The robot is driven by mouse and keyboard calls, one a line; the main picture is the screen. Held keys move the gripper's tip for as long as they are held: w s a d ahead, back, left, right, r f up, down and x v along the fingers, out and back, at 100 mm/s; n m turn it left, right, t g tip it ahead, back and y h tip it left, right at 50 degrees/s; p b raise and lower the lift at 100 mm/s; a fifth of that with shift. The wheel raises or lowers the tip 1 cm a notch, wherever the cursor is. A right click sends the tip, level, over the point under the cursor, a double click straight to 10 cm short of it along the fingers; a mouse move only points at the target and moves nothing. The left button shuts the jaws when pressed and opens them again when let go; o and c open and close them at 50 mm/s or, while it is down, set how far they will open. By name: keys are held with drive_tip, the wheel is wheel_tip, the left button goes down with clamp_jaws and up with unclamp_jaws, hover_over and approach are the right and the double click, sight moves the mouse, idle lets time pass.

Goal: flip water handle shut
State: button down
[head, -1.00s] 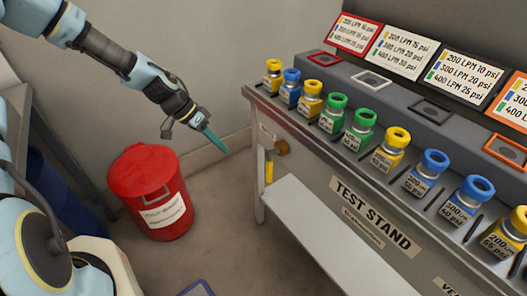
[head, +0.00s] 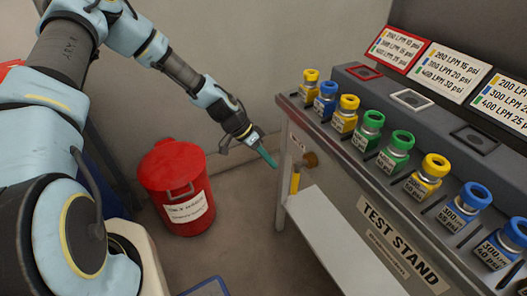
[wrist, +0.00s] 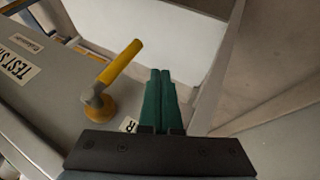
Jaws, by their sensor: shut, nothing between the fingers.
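My gripper (head: 272,162) has green fingers, shut and empty, just left of the stand's corner. In the wrist view the fingers (wrist: 160,75) are to the right of the handle, with a visible gap. They partly hide a white label near the valve.
The test stand (head: 345,185) carries a row of yellow, blue and green valves on top, with sign plates behind. A pale shelf (head: 330,225) lies below the handle. A red bin (head: 178,185) stands on the floor to the left. Floor between bin and stand is clear.

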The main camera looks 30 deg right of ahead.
sight(295, 183)
drive_tip(key=s+d+f+p, duration=0.1)
drive_tip(key=s+d+f, duration=0.1)
drive_tip(key=s, duration=0.3)
drive_tip(key=shift+s+f+p, duration=0.25)
drive_tip(key=shift+f+p, duration=0.15)
